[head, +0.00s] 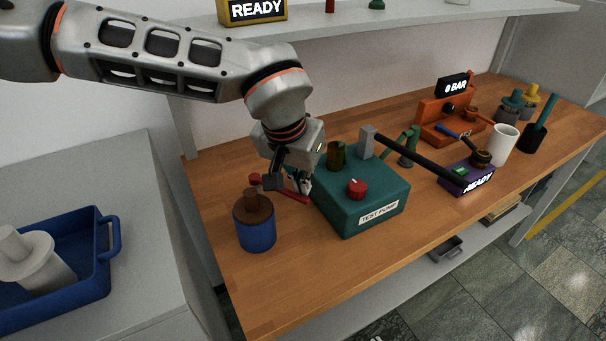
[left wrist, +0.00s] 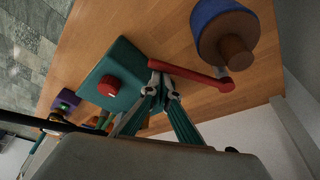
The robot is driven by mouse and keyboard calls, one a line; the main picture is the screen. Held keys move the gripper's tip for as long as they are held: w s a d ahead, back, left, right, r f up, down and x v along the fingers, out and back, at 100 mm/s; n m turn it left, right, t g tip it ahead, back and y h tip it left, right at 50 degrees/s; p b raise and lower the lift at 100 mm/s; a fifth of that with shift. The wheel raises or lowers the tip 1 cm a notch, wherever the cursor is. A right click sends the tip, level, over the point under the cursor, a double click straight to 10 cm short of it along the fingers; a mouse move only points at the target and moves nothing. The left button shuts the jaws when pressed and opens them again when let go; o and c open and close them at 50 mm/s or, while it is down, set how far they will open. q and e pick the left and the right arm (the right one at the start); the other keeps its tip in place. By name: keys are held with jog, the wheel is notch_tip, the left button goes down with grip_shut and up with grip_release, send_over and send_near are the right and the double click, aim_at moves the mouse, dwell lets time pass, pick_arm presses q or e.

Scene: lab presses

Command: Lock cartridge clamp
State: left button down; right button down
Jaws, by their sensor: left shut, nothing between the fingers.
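The teal test pump (head: 338,215) stands on the bench with a red knob (head: 357,188) on top. A red lever (head: 291,195) sticks out from its left side toward a blue cylinder with a brown top (head: 257,235). My left gripper (head: 304,187) is shut and empty, pointing down beside the pump's left edge, close to the lever. In the left wrist view its fingertips (left wrist: 163,78) are by the lever's pump end; I cannot tell if they touch it. That view also shows the lever (left wrist: 195,75), the pump (left wrist: 105,70) and the cylinder (left wrist: 208,35). No part is clearly recognisable as the cartridge clamp.
Farther right stand an orange press (head: 435,112), a white cup (head: 503,146) and a dark cup (head: 534,139). A blue tray (head: 85,285) lies at left. The front bench is clear.

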aim_at(294, 198)
pick_arm(q)
jog(key=shift+s+a+p, duration=0.15)
jog(key=shift+s+a, duration=0.2)
jog(key=shift+s, duration=0.25)
jog(key=shift+s+a+p, duration=0.15)
jog(key=shift+s+a, duration=0.2)
jog(key=shift+s, duration=0.2)
jog(key=shift+a, duration=0.35)
jog(key=shift+w, duration=0.5)
pick_arm(e)
jog(key=shift+a+r, duration=0.15)
jog(key=shift+r, duration=0.35)
jog(key=shift+a+r, duration=0.15)
jog(key=shift+r, duration=0.35)
jog(key=shift+d, duration=0.1)
pick_arm(q)
jog(key=v, duration=1.2)
